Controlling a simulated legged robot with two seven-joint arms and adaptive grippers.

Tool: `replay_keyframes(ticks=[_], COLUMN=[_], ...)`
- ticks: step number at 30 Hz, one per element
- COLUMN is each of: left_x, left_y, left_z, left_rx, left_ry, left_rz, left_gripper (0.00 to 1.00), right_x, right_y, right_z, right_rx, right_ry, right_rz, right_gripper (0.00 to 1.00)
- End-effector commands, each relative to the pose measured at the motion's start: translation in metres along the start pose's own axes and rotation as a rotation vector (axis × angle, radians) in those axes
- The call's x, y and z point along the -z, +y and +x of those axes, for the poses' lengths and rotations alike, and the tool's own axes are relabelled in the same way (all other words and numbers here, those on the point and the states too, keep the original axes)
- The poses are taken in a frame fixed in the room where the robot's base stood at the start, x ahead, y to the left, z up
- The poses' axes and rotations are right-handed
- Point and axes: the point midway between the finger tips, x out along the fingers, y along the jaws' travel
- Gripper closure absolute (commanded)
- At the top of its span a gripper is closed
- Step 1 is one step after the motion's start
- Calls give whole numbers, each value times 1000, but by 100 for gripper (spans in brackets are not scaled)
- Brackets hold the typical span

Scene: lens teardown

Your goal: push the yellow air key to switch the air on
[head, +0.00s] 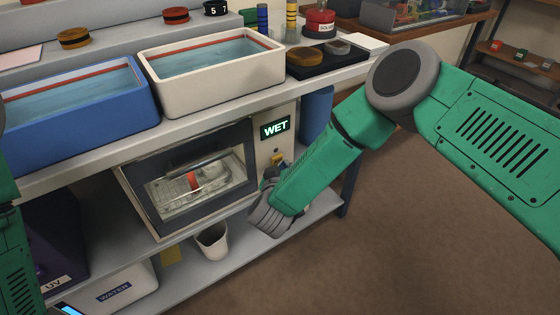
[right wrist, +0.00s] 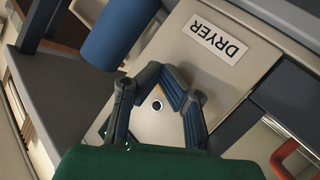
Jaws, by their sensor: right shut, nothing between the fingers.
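The yellow air key (head: 278,158) sits on the dryer's (head: 250,200) cream front panel, below a lit display (head: 275,126) that reads WET. My right gripper (head: 270,172) is at that panel, just below and left of the key in the head view, and partly hidden by my own arm. In the right wrist view its dark blue fingers (right wrist: 162,70) are shut and empty in front of the panel. A round dark-centred fitting (right wrist: 157,105) and a little yellow show between the finger links. I cannot tell whether the fingers touch the key. My left gripper is out of view.
The dryer's window (head: 195,190) shows a tray with a red item inside. A blue tub (head: 75,120) and a white tub (head: 215,75) stand on the bench above. A blue cylinder (head: 316,112) is right of the panel. A white cup (head: 212,240) stands on the shelf below.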

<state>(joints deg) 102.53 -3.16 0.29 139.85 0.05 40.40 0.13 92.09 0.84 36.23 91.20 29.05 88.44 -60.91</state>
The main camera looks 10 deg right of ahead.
Motion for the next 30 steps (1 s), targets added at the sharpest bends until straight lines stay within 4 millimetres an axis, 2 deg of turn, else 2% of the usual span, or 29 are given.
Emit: replay_keyframes(ticks=[16,30], left_x=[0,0], left_y=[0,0], left_z=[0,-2], left_rx=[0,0], left_ry=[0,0], left_rz=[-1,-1], left_gripper=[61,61], right_x=[-1,6], right_y=[1,-5], right_z=[1,5], right_rx=[1,1], right_ry=[-1,0], right_rz=[2,1], right_gripper=[100,100])
